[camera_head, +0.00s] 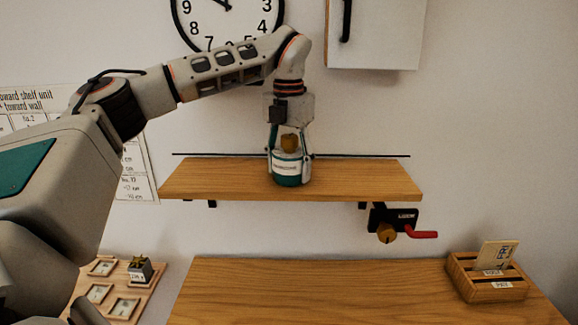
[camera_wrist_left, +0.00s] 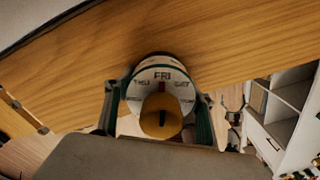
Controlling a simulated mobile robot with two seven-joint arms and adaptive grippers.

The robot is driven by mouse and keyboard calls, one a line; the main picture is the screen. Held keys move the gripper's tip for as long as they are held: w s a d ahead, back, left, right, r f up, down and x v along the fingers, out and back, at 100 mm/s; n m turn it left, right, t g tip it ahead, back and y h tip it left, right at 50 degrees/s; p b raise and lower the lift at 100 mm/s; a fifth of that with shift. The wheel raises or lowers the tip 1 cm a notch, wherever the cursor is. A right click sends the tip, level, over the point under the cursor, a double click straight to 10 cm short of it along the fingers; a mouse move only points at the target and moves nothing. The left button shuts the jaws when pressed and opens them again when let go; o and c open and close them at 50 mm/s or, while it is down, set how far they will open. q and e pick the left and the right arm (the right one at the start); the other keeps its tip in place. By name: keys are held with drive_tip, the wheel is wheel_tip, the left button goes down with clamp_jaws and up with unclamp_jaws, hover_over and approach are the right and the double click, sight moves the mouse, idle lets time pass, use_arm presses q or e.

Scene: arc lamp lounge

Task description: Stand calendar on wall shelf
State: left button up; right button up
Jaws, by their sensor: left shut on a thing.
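The calendar (camera_head: 287,170) is a round piece with a dark green base, a white labelled band and a brass knob on top. My left gripper (camera_head: 289,177) points down and is shut on it, one finger on each side. The calendar is upright over the middle of the wooden wall shelf (camera_head: 372,178); its base seems at the shelf top, but I cannot tell whether it touches. In the left wrist view the calendar's dial (camera_wrist_left: 162,78) reads THU, FRI, SAT around the knob (camera_wrist_left: 161,118), with the shelf (camera_wrist_left: 215,40) behind.
A thin dark rail (camera_head: 360,156) runs along the shelf's back. A black bracket with a red handle (camera_head: 424,235) hangs below its right end. A wooden card box (camera_head: 487,290) stands on the lower table (camera_head: 330,290). A clock (camera_head: 225,22) and a white cabinet (camera_head: 378,35) are above.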

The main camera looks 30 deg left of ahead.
use_arm(q)
drive_tip(key=o, duration=1.4)
drive_tip(key=shift+f, duration=0.1)
drive_tip(key=shift+o, duration=0.2)
wheel_tip(320, 180, up, 12)
drive_tip(key=shift+r, duration=0.15)
